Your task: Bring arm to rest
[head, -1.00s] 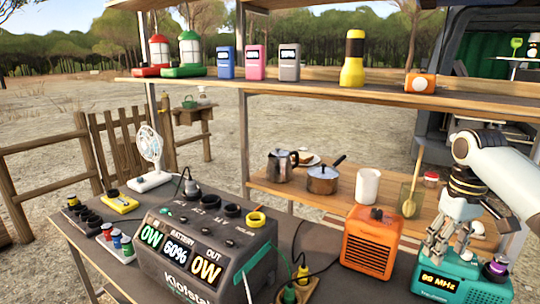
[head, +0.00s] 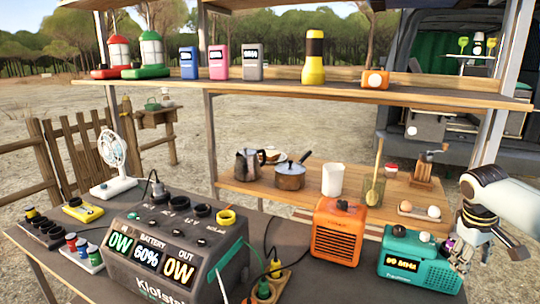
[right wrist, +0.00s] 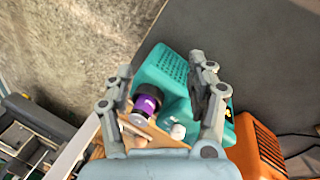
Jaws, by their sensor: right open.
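My right gripper (head: 470,250) is at the right of the head view, beside the right end of the teal radio (head: 415,262). In the right wrist view the gripper (right wrist: 160,85) is open, and nothing is held between its fingers. A purple-banded knob or cap (right wrist: 147,100) shows between the fingers, below the tips, next to the teal radio (right wrist: 165,68). In the head view my gripper partly covers that purple piece. I cannot tell whether a finger touches the radio. My left gripper is not in view.
An orange heater (head: 339,230) stands left of the radio, and a power station (head: 165,250) is further left. A shelf (head: 300,92) with lanterns and a flashlight (head: 313,60) spans above. Behind is a lower wooden shelf (head: 400,200) with a pot (head: 290,176).

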